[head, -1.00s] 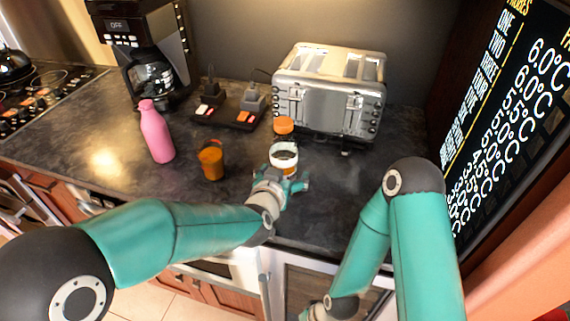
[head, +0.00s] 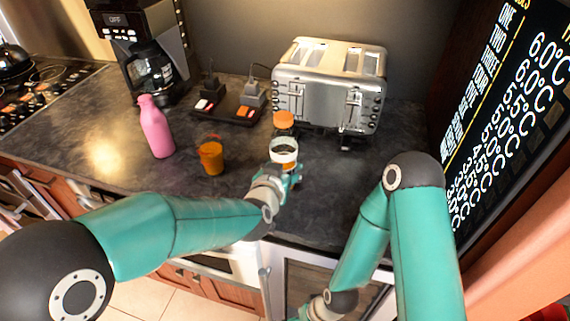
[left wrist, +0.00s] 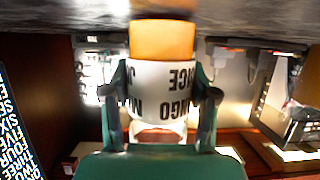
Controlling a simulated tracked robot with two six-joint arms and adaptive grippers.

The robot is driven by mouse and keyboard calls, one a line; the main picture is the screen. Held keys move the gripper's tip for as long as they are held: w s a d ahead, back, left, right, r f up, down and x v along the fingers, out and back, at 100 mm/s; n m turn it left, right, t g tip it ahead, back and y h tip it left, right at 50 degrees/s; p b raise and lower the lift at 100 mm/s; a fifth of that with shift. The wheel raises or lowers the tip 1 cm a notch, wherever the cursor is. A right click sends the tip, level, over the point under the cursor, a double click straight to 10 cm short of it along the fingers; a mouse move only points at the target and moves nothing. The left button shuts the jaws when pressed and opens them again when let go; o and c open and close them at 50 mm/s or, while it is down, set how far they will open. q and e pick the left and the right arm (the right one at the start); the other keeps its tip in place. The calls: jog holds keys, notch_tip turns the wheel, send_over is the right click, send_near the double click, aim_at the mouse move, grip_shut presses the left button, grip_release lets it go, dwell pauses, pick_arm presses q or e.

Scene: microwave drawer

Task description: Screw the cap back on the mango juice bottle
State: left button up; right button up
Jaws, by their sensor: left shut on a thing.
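The mango juice bottle (head: 283,153) stands upright on the dark counter, its open top showing, with a white label and orange juice below. My left gripper (head: 284,174) is shut around it. In the left wrist view the picture is upside down, and the bottle (left wrist: 162,88) sits between the two fingers (left wrist: 162,105), its lettered label facing me. An orange round cap (head: 284,119) lies behind the bottle, in front of the toaster, apart from the gripper. My right gripper (head: 312,310) is low at the bottom edge, partly cut off; its jaws do not show clearly.
A silver toaster (head: 330,90) stands behind the cap. An orange cup (head: 211,157) and a pink bottle (head: 155,128) stand to the left. A power strip (head: 228,112) and coffee maker (head: 143,50) are at the back. The counter right of the bottle is clear.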

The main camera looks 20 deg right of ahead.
aim_at(280, 143)
pick_arm(q)
notch_tip(280, 143, up, 9)
jog(key=shift+f+p, duration=0.1)
jog(key=shift+p, duration=1.15)
notch_tip(280, 143, up, 11)
jog(key=p, duration=0.6)
jog(key=shift+p, duration=0.3)
jog(key=o, duration=0.6)
grip_shut()
